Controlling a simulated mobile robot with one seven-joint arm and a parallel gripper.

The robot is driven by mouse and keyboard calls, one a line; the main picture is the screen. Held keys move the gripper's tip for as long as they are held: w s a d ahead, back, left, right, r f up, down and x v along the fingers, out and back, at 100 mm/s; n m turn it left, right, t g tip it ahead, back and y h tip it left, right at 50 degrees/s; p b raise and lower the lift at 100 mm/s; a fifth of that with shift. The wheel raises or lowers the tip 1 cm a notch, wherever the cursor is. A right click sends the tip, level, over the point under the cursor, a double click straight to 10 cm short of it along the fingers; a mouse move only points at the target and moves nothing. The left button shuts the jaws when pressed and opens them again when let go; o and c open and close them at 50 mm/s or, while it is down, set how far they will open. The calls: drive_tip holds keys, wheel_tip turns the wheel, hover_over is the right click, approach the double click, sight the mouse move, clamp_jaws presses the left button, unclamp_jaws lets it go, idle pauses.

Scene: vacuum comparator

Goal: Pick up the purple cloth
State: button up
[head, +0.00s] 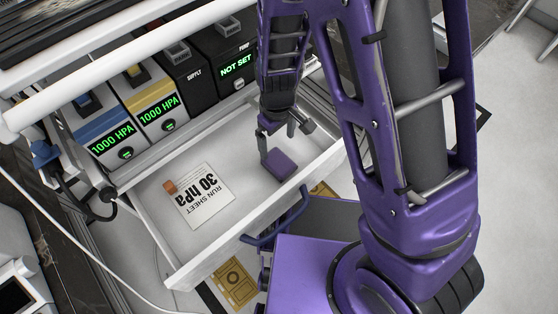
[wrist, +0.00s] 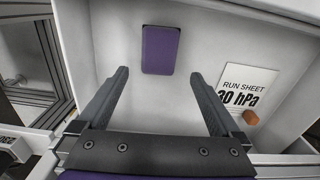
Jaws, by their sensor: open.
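The purple cloth (head: 280,164) is a small folded rectangle lying flat in the open white drawer (head: 158,232), toward its right end. In the wrist view the cloth (wrist: 159,50) shows at the top centre, beyond my fingertips and roughly between their lines. My gripper (wrist: 160,80) is open and empty, with its two dark fingers spread wide apart. In the head view my gripper (head: 272,143) is over the drawer, just beside the cloth's upper left edge. The head view does not show clearly how high the fingers are above the drawer floor.
A run sheet (head: 205,200) reading 30 hPa lies in the drawer left of the cloth, with a small orange block (head: 170,187) on its edge. Drawer walls surround the cloth. Display units, two reading 1000 HPA (head: 112,140), stand behind. A blue handle (head: 280,222) is on the drawer front.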

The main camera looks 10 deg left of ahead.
sight(279, 161)
wheel_tip(279, 161, down, 11)
drive_tip(key=shift+d+r+b, duration=0.15)
drive_tip(key=shift+r+b, duration=0.05)
drive_tip(key=shift+b, duration=0.85)
drive_tip(key=shift+c, duration=0.3)
drive_tip(key=c, duration=1.1)
drive_tip(key=shift+r+p, duration=1.2)
drive_tip(key=shift+r, duration=3.8)
